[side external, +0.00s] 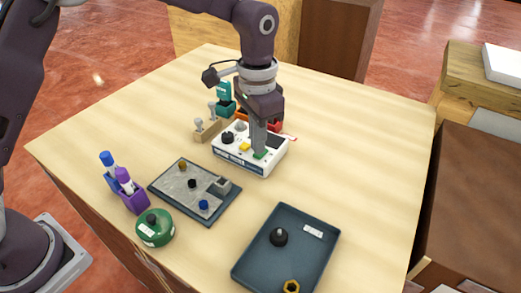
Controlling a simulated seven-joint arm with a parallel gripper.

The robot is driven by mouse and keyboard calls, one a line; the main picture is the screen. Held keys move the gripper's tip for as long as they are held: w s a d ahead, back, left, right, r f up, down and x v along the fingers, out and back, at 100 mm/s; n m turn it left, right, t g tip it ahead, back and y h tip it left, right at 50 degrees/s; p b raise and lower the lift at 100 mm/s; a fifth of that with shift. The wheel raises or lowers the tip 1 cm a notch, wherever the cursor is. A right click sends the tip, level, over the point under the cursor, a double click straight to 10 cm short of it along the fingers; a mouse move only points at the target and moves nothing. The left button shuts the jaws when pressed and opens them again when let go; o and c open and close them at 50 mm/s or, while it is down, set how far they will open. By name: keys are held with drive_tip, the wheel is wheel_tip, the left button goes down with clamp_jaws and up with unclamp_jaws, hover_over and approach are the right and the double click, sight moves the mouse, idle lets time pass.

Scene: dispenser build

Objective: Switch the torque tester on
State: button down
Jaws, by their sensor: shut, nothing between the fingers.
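The torque tester (234,157) is a white box on the table, with a dark knob (228,138), a yellow button (245,147), a green button (261,154) and a dark panel (275,142) on its top. My gripper (260,149) is shut and empty, pointing down, with its tips at the green button. I cannot tell whether the tips touch or press the button. My gripper hides part of the tester's top.
A grey fixture plate (168,187) with small knobs lies in front. A dark tray (262,262) holds a black knob and a yellow ring. A purple holder (133,198), a green round container (155,232) and a wooden block (206,132) stand left. The table's right side is clear.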

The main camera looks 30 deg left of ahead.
drive_tip(key=shift+f, duration=0.6)
idle(0.3)
wheel_tip(320, 180, up, 6)
drive_tip(key=shift+r, duration=0.5)
idle(0.3)
